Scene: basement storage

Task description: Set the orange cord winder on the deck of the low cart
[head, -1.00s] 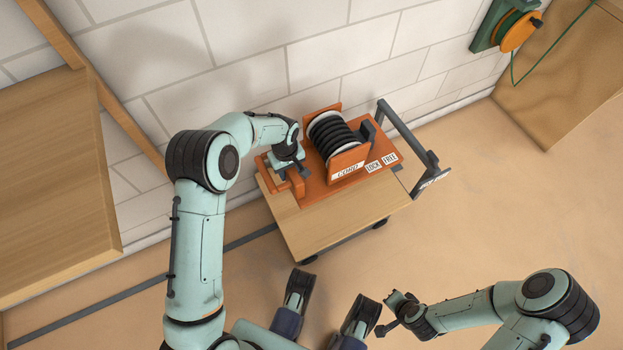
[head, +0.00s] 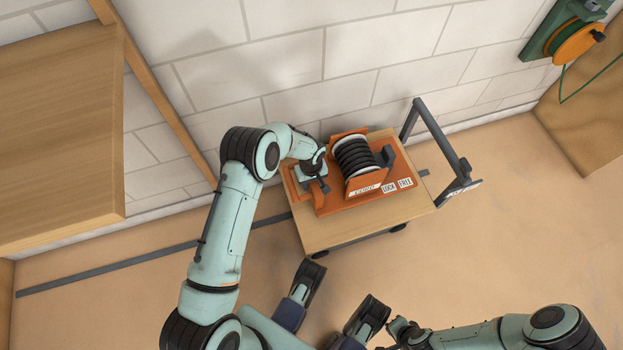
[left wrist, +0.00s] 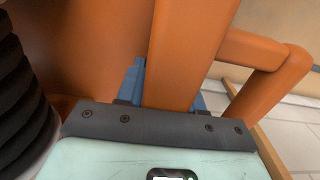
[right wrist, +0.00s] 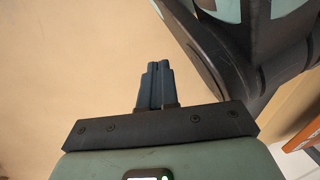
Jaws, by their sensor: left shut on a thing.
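The orange cord winder (head: 335,201), an orange base with a drum of black cord and white labels, is over the wooden deck of the low cart (head: 345,230). It looks level and lies within the deck outline. Whether its base touches the deck cannot be told. My left gripper (head: 318,186) is shut on the winder's orange upright handle at its left end; the left wrist view shows the blue fingers on both sides of the handle (left wrist: 185,50). My right gripper (right wrist: 155,85) is shut and empty, low at the front, away from the cart.
The cart's grey push handle (head: 440,140) stands at its right end. A pale block wall (head: 300,50) is behind. A wooden surface (head: 60,130) is at left, and a green and orange reel (head: 578,42) hangs at upper right. Floor right of the cart is clear.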

